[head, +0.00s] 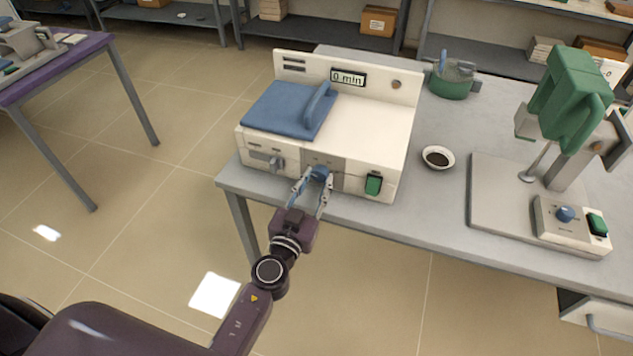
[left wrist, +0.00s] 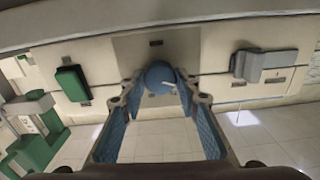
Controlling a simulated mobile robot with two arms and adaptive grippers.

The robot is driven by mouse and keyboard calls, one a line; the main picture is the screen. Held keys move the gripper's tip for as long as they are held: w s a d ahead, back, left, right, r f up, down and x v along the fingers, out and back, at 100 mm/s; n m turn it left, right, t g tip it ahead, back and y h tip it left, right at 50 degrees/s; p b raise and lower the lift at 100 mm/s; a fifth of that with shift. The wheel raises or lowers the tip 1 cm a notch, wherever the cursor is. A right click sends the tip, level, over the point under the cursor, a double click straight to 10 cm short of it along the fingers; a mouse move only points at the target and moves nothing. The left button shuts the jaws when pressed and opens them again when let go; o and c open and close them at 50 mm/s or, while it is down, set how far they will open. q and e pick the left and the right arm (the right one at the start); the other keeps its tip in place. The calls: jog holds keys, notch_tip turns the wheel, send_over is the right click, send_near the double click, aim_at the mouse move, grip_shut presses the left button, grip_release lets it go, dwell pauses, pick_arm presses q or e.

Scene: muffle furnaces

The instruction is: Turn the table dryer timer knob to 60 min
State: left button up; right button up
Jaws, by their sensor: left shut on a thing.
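The table dryer (head: 372,122) is a cream box with a blue lid (head: 285,108) on the grey table. Its display (head: 348,77) reads 0 min. The blue round timer knob (head: 320,172) is on the dryer's front panel, and it also shows in the left wrist view (left wrist: 160,75) with a pale pointer mark. My left gripper (head: 311,186) is at the dryer's front with its fingers on either side of the knob, shut on it. The fingertips show at both sides of the knob in the left wrist view (left wrist: 160,90). My right gripper is not in view.
A green switch (head: 373,184) is right of the knob and a grey latch (head: 264,162) is left of it. A small bowl (head: 438,157), a green pot (head: 452,80) and a green mixer-like device (head: 570,100) stand to the right. Floor in front of the table is clear.

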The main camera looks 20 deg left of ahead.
pick_arm(q)
jog(key=m, duration=0.4)
jog(key=shift+b, duration=0.3)
jog(key=m, duration=0.7)
jog(key=shift+m+b, duration=0.35)
jog(key=shift+m, duration=0.05)
jog(key=m, duration=0.3)
jog(key=shift+m, duration=0.3)
jog(key=m, duration=0.3)
jog(key=shift+m, duration=0.4)
jog(key=m, duration=0.3)
jog(key=shift+m, duration=0.3)
jog(key=m+p, duration=0.1)
jog(key=m, duration=0.3)
jog(key=shift+m+p, duration=0.55)
jog(key=shift+m, duration=1.15)
